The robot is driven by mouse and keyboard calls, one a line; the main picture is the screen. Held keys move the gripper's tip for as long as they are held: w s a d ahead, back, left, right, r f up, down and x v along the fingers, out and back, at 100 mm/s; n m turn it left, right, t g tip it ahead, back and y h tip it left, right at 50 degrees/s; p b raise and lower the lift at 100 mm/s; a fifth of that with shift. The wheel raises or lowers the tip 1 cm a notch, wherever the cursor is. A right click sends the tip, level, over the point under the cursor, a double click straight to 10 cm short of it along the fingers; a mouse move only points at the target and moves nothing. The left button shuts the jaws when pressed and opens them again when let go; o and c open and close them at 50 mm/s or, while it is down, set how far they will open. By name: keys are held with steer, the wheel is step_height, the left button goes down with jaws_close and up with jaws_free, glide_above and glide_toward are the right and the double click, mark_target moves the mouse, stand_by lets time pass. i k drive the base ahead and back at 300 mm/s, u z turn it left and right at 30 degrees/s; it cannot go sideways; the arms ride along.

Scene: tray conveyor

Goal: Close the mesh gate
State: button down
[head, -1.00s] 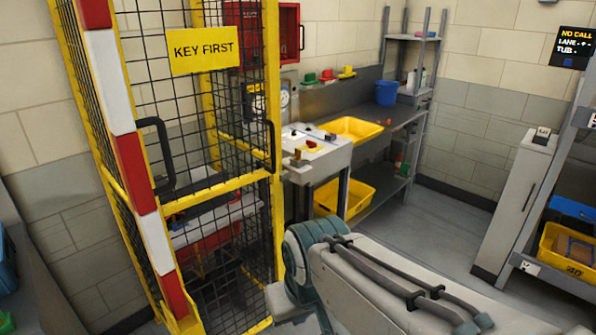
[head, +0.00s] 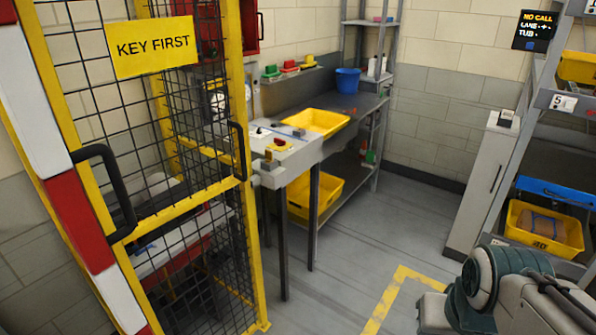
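The mesh gate (head: 126,145) is a yellow-framed panel of black wire mesh at the left of the head view. It bears a yellow "KEY FIRST" sign (head: 155,47). A black handle (head: 110,190) is on its left side, and another black handle (head: 239,150) is by the right yellow post. I cannot tell from this angle whether the gate is fully closed. Part of my arm shows at the lower right, apart from the gate. My gripper is not in view.
A control stand (head: 285,147) and a grey bench with a yellow tub (head: 317,122) and a blue bucket (head: 347,80) stand behind. A white cabinet (head: 481,185) and a shelf with a yellow tub (head: 545,228) are at right. The middle floor (head: 345,250) is clear, with yellow marking.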

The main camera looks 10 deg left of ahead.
mark_target(140, 47)
steer(key=i, duration=1.1)
steer(key=u, duration=2.15)
